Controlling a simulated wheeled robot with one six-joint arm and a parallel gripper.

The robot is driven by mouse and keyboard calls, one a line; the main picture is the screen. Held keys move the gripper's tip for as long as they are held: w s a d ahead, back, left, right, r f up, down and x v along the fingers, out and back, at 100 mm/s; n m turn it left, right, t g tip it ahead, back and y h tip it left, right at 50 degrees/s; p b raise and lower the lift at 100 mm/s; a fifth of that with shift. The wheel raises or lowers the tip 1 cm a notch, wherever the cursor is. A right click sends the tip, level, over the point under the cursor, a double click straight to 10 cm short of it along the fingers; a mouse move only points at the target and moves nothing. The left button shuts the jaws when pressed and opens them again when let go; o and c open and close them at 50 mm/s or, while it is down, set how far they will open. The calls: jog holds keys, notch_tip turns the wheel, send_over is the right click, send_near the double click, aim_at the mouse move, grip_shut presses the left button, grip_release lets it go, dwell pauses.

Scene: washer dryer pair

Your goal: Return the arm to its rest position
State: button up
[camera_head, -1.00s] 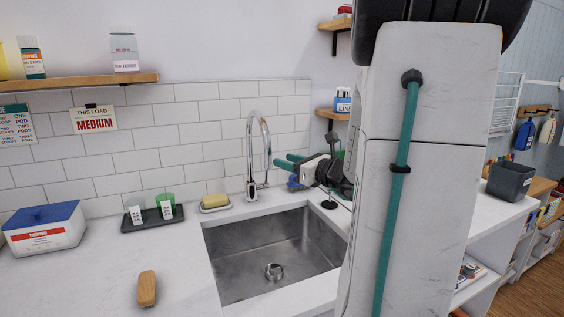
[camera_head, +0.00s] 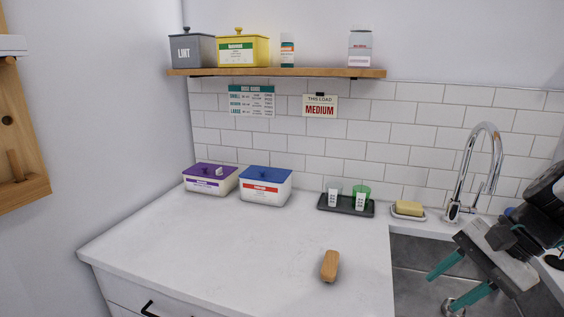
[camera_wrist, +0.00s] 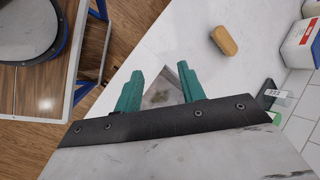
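My gripper (camera_head: 460,283) is at the right of the head view, over the steel sink (camera_head: 408,252), with its two teal fingers apart and nothing between them. In the wrist view the teal fingers (camera_wrist: 160,90) also stand apart and empty, with part of the sink showing between them. My arm enters the head view from the right edge; most of it is out of view.
A wooden brush (camera_head: 330,266) lies on the white counter (camera_head: 230,255). A dark tray (camera_head: 345,206) with two cups, a soap dish (camera_head: 408,215) and a curved faucet (camera_head: 480,165) stand along the wall. Purple-lidded (camera_head: 210,180) and blue-lidded (camera_head: 266,186) tubs sit further left.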

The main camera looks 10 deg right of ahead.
jog(key=s+a+r+n+h, duration=0.3)
jog(key=s+a+n+h, duration=0.2)
jog(key=n, duration=0.6)
jog(key=shift+s+r+n+g+h, duration=0.15)
jog(key=shift+s+n+g+h, duration=0.35)
jog(key=shift+s, duration=0.55)
